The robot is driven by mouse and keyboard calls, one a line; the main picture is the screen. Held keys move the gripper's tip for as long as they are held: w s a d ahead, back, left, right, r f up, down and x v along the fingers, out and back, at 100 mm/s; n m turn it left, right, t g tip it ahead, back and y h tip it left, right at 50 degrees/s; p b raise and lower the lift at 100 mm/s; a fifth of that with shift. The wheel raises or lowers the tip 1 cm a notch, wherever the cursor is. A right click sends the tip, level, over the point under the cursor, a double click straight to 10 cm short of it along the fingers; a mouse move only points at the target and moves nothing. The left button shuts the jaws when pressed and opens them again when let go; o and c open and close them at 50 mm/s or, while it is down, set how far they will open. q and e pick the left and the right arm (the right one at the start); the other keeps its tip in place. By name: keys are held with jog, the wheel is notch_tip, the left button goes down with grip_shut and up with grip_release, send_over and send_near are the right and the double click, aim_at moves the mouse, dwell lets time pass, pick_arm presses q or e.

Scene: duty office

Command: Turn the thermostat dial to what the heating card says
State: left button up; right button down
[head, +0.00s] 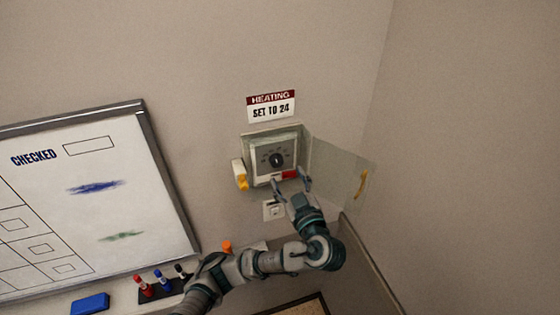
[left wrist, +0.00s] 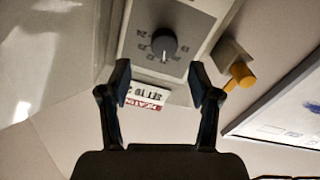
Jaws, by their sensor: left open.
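The thermostat (head: 259,164) is a pale box on the wall with a dark round dial (head: 277,160) ringed by small marks. In the left wrist view the dial (left wrist: 163,43) appears upside down, with a light pointer line; I cannot surely read its setting. The heating card (head: 271,106) above it reads "HEATING SET TO 24". My left gripper (head: 290,182) is open and empty just below the thermostat. In the left wrist view the open fingers (left wrist: 160,82) are apart from the dial, which lies beyond the gap between them. My right gripper is not in view.
A clear cover (head: 333,172) with a yellow handle (head: 362,186) stands swung open at the right. A yellow-ended fitting (head: 240,174) sticks out at the left. A wall switch (head: 273,210) is below. A whiteboard (head: 100,195) and marker tray (head: 160,290) are at the left.

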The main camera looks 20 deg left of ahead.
aim_at(277, 163)
pick_arm(q)
jog(key=p+x, duration=0.1)
jog(key=x, duration=0.3)
jog(key=shift+w+r, duration=0.15)
jog(key=shift+w, duration=0.1)
jog(key=shift+w+a, duration=0.2)
jog(key=shift+a, duration=0.25)
jog(key=shift+w+a, duration=0.2)
jog(key=shift+a, duration=0.25)
jog(key=shift+w+a+f, duration=0.1)
jog(key=shift+a+f, duration=0.15)
jog(key=shift+a, duration=0.35)
jog(key=shift+d, duration=0.15)
jog(key=shift+c, duration=1.4)
jog(key=shift+d, duration=0.25)
jog(key=c, duration=0.4)
jog(key=shift+d, duration=0.45)
jog(key=c, duration=0.5)
jog(key=shift+o, duration=0.2)
jog(key=shift+a, duration=0.25)
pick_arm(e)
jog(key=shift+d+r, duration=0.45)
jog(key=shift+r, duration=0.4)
